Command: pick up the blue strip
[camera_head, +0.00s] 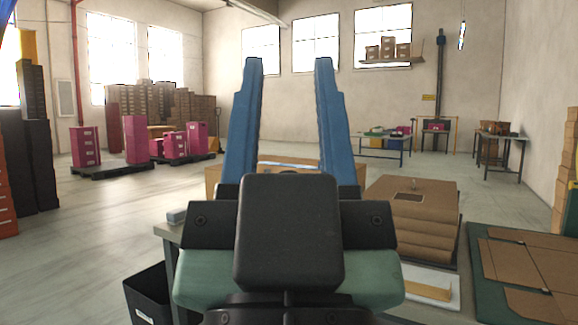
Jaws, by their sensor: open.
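My gripper (289,75) fills the middle of the view, its two long blue fingers pointing up and standing wide apart. It is open, with nothing seen between the fingertips. Between the finger bases, a thin pale-blue line (290,164) shows along the top of a brown cardboard box (213,178) farther back. I cannot tell whether this line is the blue strip. My gripper's dark body hides most of the box and the middle of the workbench (168,233).
A brown stack (412,228) stands right of my gripper, with a white tray (447,302) before it. A green mat (482,302) with flat cardboard lies at right. A black bin (147,295) stands at lower left. Open floor (60,250) lies left.

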